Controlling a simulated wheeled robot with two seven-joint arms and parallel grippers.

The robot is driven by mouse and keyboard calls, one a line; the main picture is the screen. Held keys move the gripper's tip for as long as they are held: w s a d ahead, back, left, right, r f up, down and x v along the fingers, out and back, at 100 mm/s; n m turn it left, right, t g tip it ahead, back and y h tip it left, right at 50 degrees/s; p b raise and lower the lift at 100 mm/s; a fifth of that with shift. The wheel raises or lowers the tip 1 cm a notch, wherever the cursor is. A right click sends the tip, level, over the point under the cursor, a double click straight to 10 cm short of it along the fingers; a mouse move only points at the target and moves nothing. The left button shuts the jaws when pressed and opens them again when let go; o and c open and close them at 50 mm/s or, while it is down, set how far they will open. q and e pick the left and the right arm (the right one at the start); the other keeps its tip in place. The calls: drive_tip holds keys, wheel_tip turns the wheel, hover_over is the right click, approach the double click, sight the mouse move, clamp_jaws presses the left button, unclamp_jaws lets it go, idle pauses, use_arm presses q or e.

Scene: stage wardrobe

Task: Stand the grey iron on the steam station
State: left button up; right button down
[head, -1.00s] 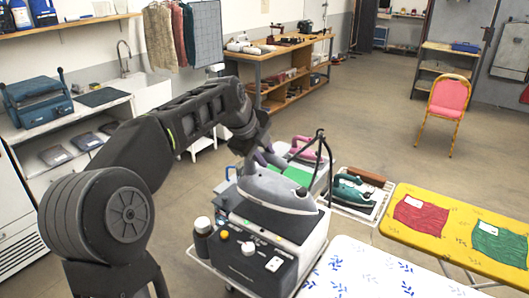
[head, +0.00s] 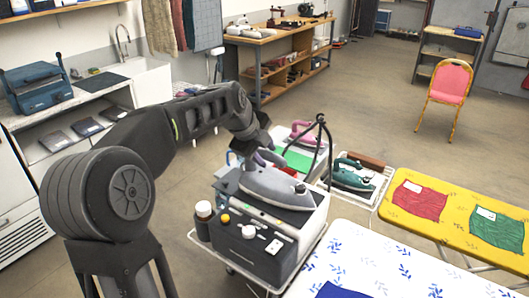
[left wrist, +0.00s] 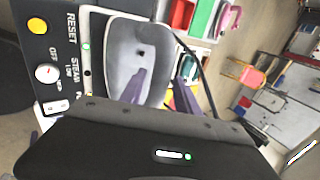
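My left gripper (head: 265,157) is at the iron's handle. In the wrist view its two purple fingers (left wrist: 160,92) stand apart, one on each side of the handle area, and look open. Whether a finger still touches the handle is hard to see. My right gripper is out of view.
A pink iron (head: 304,133) and a green iron (head: 352,174) stand behind the station, the green one on a white rack. A black hose stand (head: 321,121) rises beside the grey iron. A bottle (head: 204,211) stands at the station's left. Ironing boards (head: 455,205) fill the right.

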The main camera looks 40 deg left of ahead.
use_arm(q)
drive_tip(key=shift+o, duration=0.7)
drive_tip(key=shift+r, duration=0.15)
drive_tip(key=shift+s+r, duration=0.15)
drive_tip(key=b+v, duration=0.2)
drive_tip(key=v, duration=0.9)
drive_tip(key=shift+r, duration=0.2)
drive_tip(key=shift+s, duration=0.1)
